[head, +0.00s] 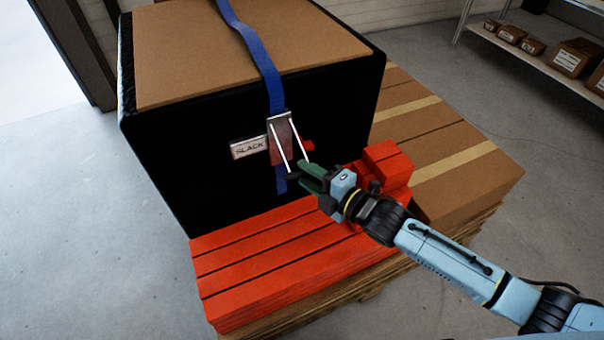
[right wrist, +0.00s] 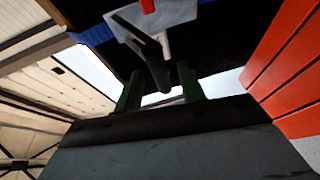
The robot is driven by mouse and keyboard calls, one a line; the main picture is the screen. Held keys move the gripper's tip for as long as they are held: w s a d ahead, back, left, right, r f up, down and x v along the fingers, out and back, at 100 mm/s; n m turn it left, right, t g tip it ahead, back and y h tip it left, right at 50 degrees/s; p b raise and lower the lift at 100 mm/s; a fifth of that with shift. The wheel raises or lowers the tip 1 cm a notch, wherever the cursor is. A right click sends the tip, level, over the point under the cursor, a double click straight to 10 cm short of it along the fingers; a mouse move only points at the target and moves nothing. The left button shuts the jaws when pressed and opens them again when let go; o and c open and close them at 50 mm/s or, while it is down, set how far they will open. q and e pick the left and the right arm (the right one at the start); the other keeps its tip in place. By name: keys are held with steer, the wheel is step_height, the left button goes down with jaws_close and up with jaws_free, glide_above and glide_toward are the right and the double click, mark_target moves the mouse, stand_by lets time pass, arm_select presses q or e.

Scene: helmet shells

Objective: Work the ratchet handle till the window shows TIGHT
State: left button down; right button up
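The ratchet (head: 283,145) sits on the blue strap (head: 262,62) on the front face of a large black box (head: 200,165). The window (head: 249,147) beside it reads SLACK. The ratchet handle hangs down with two pale side bars and a dark grip (head: 293,176) at its lower end. My right gripper (head: 304,175) has green fingers, which are apart at the grip's right end. In the right wrist view the dark grip (right wrist: 156,72) reaches between the open fingers (right wrist: 159,84); contact cannot be told. My left gripper is not in view.
Red slatted blocks (head: 265,265) lie below the box front, with a smaller red stack (head: 388,162) right of it. Taped cardboard cartons (head: 450,150) stand at the right on a wooden pallet. A shelf with small boxes (head: 575,58) is at the back right. The floor at left is clear.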

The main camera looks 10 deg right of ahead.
steer(key=shift+x, duration=1.2)
jaws_close()
